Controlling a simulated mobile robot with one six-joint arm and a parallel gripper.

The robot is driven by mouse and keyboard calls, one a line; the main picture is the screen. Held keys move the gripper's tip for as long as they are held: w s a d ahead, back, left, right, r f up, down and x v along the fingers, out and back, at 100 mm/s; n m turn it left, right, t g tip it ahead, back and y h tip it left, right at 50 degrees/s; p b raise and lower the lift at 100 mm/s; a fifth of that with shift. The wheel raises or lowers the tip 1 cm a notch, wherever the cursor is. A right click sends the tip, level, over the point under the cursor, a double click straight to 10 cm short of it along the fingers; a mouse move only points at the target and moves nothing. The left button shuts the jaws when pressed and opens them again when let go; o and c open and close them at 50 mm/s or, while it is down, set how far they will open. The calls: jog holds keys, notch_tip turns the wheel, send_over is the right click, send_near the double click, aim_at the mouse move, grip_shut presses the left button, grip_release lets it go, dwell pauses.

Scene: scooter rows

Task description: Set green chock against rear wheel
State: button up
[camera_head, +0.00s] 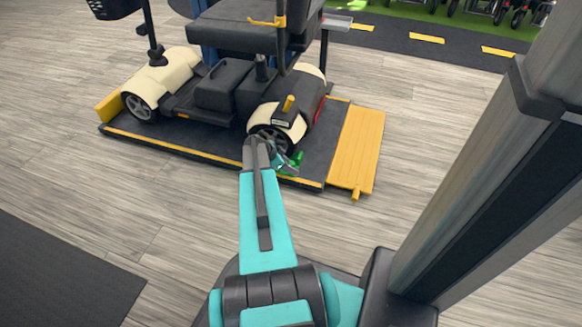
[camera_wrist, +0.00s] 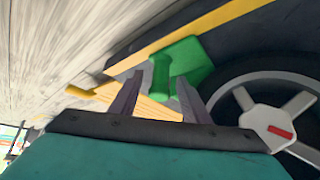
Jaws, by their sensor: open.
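The green chock (camera_head: 297,159) lies on the dark platform (camera_head: 190,149) close beside the rear wheel (camera_head: 269,139) of the cream scooter (camera_head: 163,76). In the wrist view the green chock (camera_wrist: 183,65) shows just beyond my fingertips, with the rear wheel (camera_wrist: 275,112) to its right. Whether chock and tyre touch I cannot tell. My gripper (camera_wrist: 158,88) is open, its two fingers apart and pointing at the chock's raised grip. In the head view my gripper is mostly hidden behind my arm.
A yellow ramp (camera_head: 357,148) is at the platform's right end and a yellow stop (camera_head: 109,107) at its left end. Wood-look floor is free in front of the platform. A dark mat (camera_head: 60,275) lies at lower left. More scooters stand at the back right.

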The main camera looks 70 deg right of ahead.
jog(key=p+v, duration=0.4)
jog(key=v, duration=0.9)
jog(key=shift+a, duration=0.15)
